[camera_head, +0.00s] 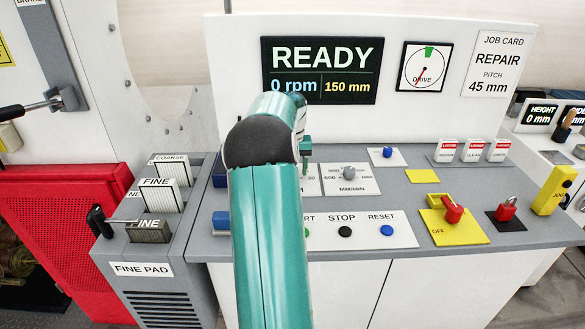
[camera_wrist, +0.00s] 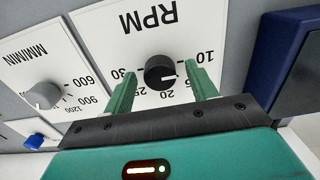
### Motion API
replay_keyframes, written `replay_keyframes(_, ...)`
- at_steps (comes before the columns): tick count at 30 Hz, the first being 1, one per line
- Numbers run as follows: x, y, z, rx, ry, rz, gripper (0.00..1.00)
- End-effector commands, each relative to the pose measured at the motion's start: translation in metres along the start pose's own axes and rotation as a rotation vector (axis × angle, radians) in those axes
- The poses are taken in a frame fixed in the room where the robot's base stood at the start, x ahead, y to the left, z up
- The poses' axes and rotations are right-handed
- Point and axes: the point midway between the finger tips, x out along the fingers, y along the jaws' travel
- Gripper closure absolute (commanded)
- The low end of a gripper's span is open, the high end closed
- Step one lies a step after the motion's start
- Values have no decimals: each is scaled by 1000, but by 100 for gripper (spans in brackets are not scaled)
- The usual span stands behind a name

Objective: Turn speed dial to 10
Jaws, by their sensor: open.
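The speed dial (camera_wrist: 160,73) is a round black knob on a white RPM plate (camera_wrist: 175,35), seen upside down in the wrist view. Its white pointer mark faces right, on the side between the 20 and 10 labels; the exact label is partly covered by a finger. My gripper (camera_wrist: 159,82) is open, with one green finger on each side of the knob. I see small gaps between fingers and knob, but cannot tell how deep the fingertips reach. In the head view my arm hides the dial; a bit of my gripper (camera_head: 305,148) shows.
The screen (camera_head: 320,70) reads READY, 0 rpm, 150 mm. A grey MM/MIN knob (camera_wrist: 42,95) and a blue button (camera_wrist: 34,141) lie left in the wrist view. A dark blue block (camera_wrist: 285,60) stands close on the right. START, STOP (camera_head: 345,231) and RESET buttons line the panel front.

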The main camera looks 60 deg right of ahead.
Motion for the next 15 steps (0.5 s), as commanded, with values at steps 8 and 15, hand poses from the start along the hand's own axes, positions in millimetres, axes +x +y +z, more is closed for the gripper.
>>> replay_keyframes(8, -22, 0, -1, 0, 2, 0, 43)
replay_keyframes(15, -74, 0, -1, 1, 4, 1, 43)
